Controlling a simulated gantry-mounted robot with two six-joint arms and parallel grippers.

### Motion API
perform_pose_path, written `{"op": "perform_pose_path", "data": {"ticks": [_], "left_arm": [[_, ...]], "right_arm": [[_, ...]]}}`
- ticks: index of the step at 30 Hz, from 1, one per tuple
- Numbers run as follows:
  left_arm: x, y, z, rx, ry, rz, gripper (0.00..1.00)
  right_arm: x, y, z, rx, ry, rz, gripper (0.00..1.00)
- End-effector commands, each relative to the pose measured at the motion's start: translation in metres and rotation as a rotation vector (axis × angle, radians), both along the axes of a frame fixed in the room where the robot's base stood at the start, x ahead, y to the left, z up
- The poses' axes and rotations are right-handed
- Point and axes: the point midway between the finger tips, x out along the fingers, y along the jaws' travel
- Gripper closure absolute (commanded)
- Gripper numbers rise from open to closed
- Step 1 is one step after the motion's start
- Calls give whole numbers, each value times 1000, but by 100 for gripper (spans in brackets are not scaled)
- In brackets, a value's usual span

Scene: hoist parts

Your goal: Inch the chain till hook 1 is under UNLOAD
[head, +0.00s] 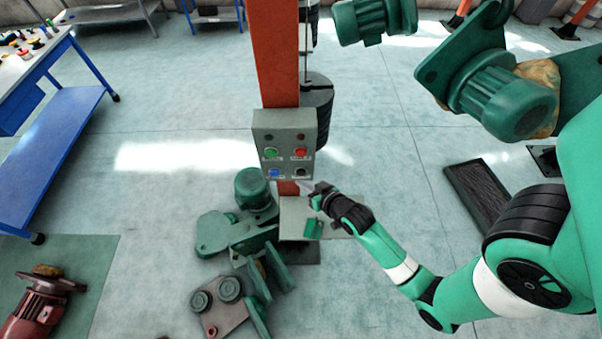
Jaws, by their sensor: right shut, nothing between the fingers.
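A grey control box (285,143) is fixed to the orange column (275,55) in the middle of the head view. On its face are a green button (271,153), a red button (300,153), a blue button (274,173) and a black button (300,172). Their labels are too small to read. My right gripper (308,188) is shut and empty, just below and right of the black button; I cannot tell whether it touches the box. I cannot make out hook 1 or an UNLOAD sign. My left gripper is not in view.
Green machine parts (235,225) and a brown plate (218,306) lie on the floor below the column. A blue bench (50,120) stands at the left, a red motor (38,308) at the lower left. A dark tray (478,196) lies right. Floor between is clear.

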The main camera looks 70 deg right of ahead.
Motion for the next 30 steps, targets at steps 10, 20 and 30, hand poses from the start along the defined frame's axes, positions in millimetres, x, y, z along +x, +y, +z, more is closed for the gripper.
{"op": "perform_pose_path", "data": {"ticks": [10, 20, 30], "left_arm": [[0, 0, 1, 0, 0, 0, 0], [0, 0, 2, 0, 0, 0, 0], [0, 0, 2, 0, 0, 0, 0]], "right_arm": [[1, -3, 1, 1, -2, -1, 100], [3, -8, 0, 0, 0, 0, 100], [4, -10, 0, 0, 0, 0, 100]]}}
